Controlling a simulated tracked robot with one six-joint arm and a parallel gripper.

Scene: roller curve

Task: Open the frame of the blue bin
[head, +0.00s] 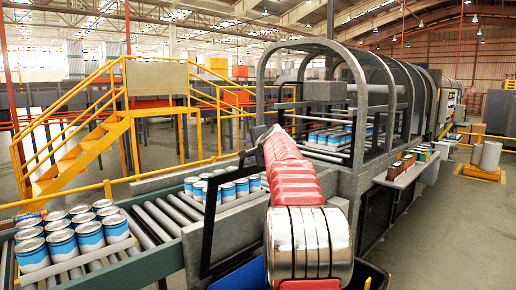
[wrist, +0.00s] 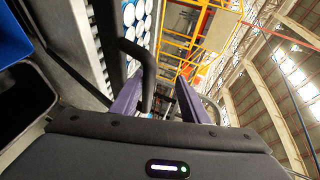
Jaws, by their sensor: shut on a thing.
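My gripper (wrist: 160,98) shows in the wrist view with its two purple fingers either side of a bent black bar, shut on this bar of the black frame (wrist: 148,75). In the head view the thin black frame (head: 207,225) stands upright at the conveyor's near side, left of my red arm. My gripper (head: 257,143) is small and dark there, at the arm's far end, and its fingers are hard to make out. Blue also shows in the wrist view's top left corner (wrist: 12,38).
Blue-and-white cans (head: 62,243) stand in groups on the roller conveyor (head: 165,222). A grey arched machine housing (head: 352,75) stands beyond. A side shelf (head: 408,172) with small boxes is at right. A dark container (wrist: 22,98) is at the wrist view's left. Open floor lies at right.

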